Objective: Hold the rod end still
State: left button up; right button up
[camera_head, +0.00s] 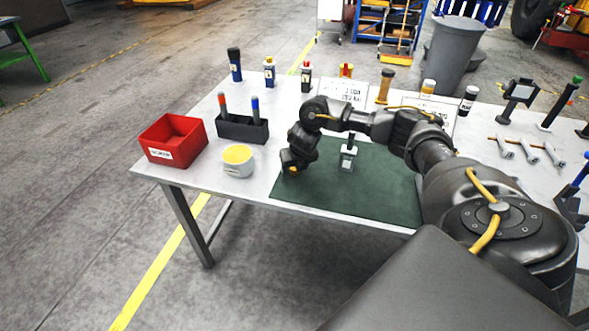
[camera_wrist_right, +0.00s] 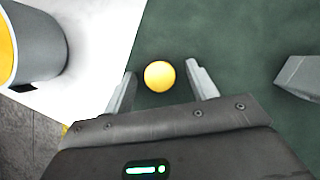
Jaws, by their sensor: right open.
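A yellow round end (camera_wrist_right: 159,76) shows in the right wrist view over the green mat, between the two fingers of my right gripper (camera_wrist_right: 160,88). The fingers stand apart with a gap on each side of it. I cannot tell for sure that this is the rod end. In the head view my right gripper (camera_head: 292,167) points down at the mat's left edge, and its fingers are hidden. A small grey piece with a dark top (camera_head: 347,157) stands on the mat to its right. A grey block (camera_wrist_right: 300,78) shows at the right of the wrist view. My left gripper is not in view.
The green mat (camera_head: 385,190) lies on a white table (camera_head: 215,180). Left of the gripper are a white tub with a yellow top (camera_head: 238,160), a red bin (camera_head: 172,139) and a black holder (camera_head: 242,128). Several bottles line the back. Metal parts (camera_head: 530,150) lie at right.

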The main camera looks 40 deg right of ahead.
jog(key=c, duration=1.1)
jog(key=shift+o, duration=0.2)
jog(key=shift+r, duration=0.1)
jog(key=shift+r+b, duration=0.3)
jog(key=shift+r, duration=0.25)
jog(key=v, duration=0.4)
jog(key=shift+w+a+r, duration=0.1)
jog(key=shift+a+r, duration=0.1)
jog(key=shift+a, duration=0.1)
jog(key=s+a+r+p, duration=0.6)
jog(key=s+a+r, duration=0.1)
jog(key=s, duration=0.3)
jog(key=shift+r, duration=0.35)
